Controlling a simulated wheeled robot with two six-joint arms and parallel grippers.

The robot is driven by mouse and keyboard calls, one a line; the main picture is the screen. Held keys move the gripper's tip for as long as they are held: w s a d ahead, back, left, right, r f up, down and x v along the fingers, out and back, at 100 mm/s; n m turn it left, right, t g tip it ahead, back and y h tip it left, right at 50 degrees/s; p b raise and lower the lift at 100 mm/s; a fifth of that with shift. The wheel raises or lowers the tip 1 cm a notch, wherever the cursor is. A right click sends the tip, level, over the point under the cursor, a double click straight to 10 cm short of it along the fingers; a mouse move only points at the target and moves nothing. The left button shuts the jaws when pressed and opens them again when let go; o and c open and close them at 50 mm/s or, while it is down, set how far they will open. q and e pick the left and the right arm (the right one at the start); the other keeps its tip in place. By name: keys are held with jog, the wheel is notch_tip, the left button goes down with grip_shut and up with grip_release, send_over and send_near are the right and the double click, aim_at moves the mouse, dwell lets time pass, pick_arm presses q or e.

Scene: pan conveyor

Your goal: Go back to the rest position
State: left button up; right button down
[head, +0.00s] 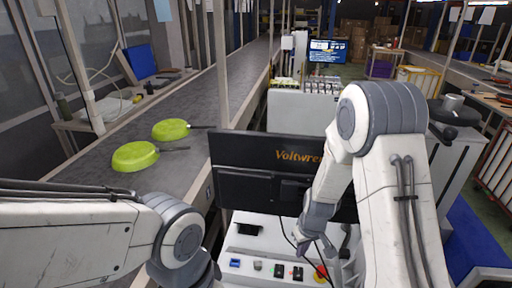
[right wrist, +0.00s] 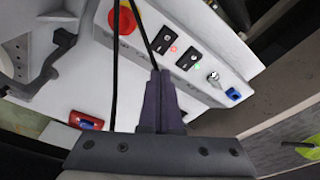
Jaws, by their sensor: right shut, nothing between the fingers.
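My right gripper (head: 303,248) hangs in front of the dark monitor, above the white control panel (head: 250,256). In the right wrist view its two dark fingers (right wrist: 157,78) are together with nothing between them, and the panel's buttons show beyond them. My left arm comes in from the left and bends down at the bottom edge of the head view; its gripper is out of the picture. Two green frying pans, a farther one (head: 171,129) and a nearer one (head: 134,157), lie on the conveyor (head: 183,178) at the left, apart from both arms.
The dark Voltwren monitor (head: 247,152) stands behind the panel, close to my right forearm. A red emergency stop (head: 321,273) sits on the panel; it also shows in the right wrist view (right wrist: 126,18). Thin black cables hang near the right gripper. A thin post rises beside the conveyor.

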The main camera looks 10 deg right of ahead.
jog(key=s+a+r+n, duration=0.1)
jog(key=s+a+r, duration=0.3)
jog(key=a+r, duration=0.4)
jog(key=s+a+r+n, duration=0.1)
jog(key=s+a+r, duration=0.1)
jog(key=s, duration=0.4)
jog(key=s+a+r+n+g, duration=0.1)
jog(key=s+a+r, duration=0.1)
jog(key=s+r, duration=0.3)
jog(key=s+a+r+n, duration=0.1)
jog(key=s+a+r, duration=0.1)
jog(key=s, duration=0.6)
jog(key=shift+s+r+g+y, duration=0.2)
jog(key=shift+r+g+y, duration=0.15)
jog(key=shift+r, duration=0.4)
